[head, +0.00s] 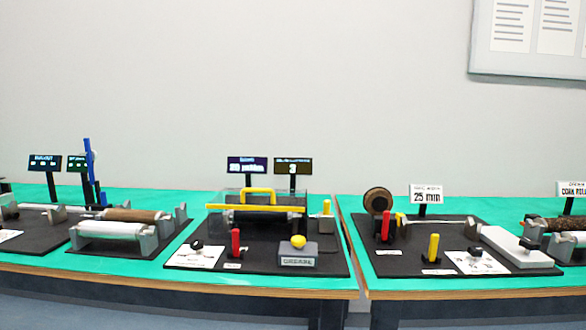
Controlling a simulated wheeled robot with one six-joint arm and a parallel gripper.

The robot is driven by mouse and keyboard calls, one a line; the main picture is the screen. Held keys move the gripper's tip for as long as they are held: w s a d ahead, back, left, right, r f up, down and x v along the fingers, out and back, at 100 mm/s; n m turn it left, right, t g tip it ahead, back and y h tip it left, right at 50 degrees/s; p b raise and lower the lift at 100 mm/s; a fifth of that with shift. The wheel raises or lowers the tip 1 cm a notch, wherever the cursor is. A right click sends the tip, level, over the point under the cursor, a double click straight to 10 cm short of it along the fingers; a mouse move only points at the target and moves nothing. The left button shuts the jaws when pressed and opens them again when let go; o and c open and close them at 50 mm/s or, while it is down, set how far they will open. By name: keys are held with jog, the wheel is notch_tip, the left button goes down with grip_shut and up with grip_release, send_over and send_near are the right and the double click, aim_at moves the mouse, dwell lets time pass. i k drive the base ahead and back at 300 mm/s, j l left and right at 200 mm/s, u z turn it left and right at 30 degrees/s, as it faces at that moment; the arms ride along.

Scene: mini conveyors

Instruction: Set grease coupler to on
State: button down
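A grey box (298,258) with a label reading "GREASE" stands at the front right of a black board (262,262) on the middle of the table. A yellow domed knob (298,242) sits on top of it. On the same board are a red upright lever (235,243), a black knob (197,245) by a white card (193,258), and a small yellow-topped piece (326,208) at the back right. Which of these is the grease coupler, and its setting, I cannot tell. My gripper is not in view.
A clear cover with a yellow handle (258,192) and two small displays (247,166) stand at the board's back. To the right, past a gap between tables, another black board (450,262) carries red and yellow levers. Rollers (120,231) stand on the left.

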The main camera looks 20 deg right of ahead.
aim_at(326, 219)
jog(key=i+l, duration=0.2)
jog(key=i, duration=0.15)
jog(key=i+l, duration=0.25)
jog(key=i, duration=0.15)
jog(key=i+l, duration=0.2)
jog(key=i, duration=0.15)
jog(key=l+z, duration=0.05)
